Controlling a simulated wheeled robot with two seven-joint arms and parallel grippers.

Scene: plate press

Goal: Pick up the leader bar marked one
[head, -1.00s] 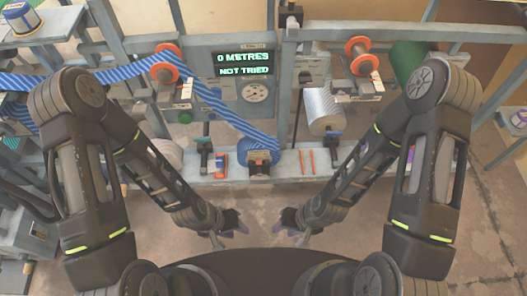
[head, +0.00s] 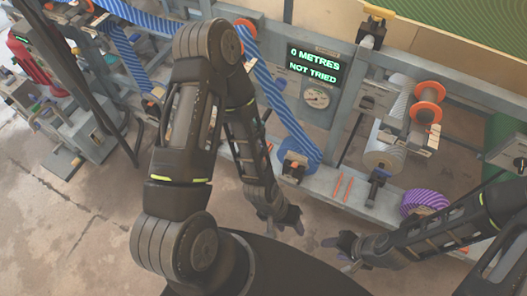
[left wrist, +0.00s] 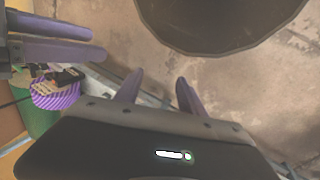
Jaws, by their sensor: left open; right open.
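I cannot pick out a leader bar marked one; no such mark is readable. A small block with a pale label (head: 293,165) sits at the blue striped roll (head: 312,158) on the machine's low ledge. A purple striped roll (head: 424,202) lies further right on the ledge; it also shows at the left of the left wrist view (left wrist: 55,97), with a dark and pale labelled piece by it. My left gripper (head: 287,220) is open and empty in front of the ledge, apart from it. My right gripper (head: 347,250) is open and empty, lower and further right.
Two thin orange strips (head: 342,188) lie on the ledge. The display (head: 315,66) reads 0 METRES, NOT TRIED. A pale roll (head: 385,150) and orange spools (head: 428,102) are on the frame. Bare floor (head: 60,225) lies at the left.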

